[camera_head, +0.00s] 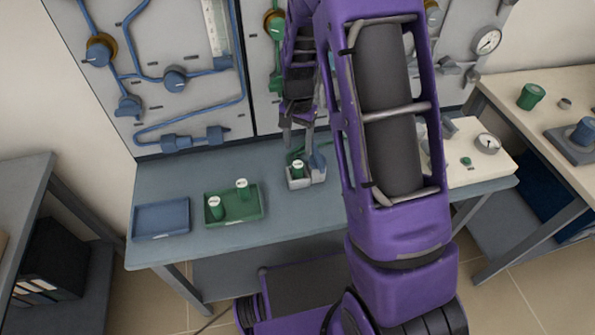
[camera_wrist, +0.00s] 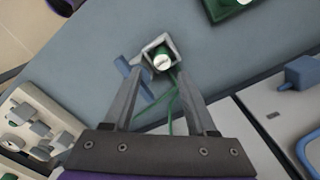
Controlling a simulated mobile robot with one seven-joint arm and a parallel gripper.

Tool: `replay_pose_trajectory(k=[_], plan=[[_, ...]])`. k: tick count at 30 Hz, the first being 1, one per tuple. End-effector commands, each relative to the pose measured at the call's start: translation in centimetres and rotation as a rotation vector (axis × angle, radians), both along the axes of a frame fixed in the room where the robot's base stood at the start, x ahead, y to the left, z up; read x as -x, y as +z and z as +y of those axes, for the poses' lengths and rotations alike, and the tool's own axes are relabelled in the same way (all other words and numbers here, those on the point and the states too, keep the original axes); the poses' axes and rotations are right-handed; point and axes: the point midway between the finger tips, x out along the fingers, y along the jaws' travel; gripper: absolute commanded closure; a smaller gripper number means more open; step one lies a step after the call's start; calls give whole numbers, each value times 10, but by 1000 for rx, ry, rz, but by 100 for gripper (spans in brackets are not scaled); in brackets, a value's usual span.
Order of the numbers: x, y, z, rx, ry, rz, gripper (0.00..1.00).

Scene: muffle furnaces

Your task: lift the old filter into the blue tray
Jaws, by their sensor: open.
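A green filter with a pale top (camera_head: 298,169) stands in a grey square holder (camera_head: 299,184) on the bench. In the wrist view the filter (camera_wrist: 162,62) sits inside the holder's square opening (camera_wrist: 148,46). My gripper (camera_head: 298,145) is above the holder, pointing down. In the wrist view its fingers (camera_wrist: 160,78) are apart, one on each side of the line to the filter, with nothing between them. Whether they reach down beside the filter is unclear. The empty blue tray (camera_head: 161,234) lies at the bench's left end.
A green tray (camera_head: 236,220) with two green filters (camera_head: 215,206) lies between the blue tray and the holder. A blue lever (camera_wrist: 132,76) and a green cord (camera_wrist: 172,103) are beside the holder. A piped panel (camera_head: 190,110) rises behind the bench.

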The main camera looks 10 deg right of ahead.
Motion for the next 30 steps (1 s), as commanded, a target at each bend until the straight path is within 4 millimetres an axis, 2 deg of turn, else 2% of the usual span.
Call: replay_pose_trajectory(k=[1,4,13,21,30], plan=[[1,-12,0,0,-1,4,43],[0,-27,0,0,0,2,43],[-3,-49,-1,-1,0,-1,43],[-10,-86,-3,0,0,-1,43],[-10,-91,-3,0,1,-4,43]])
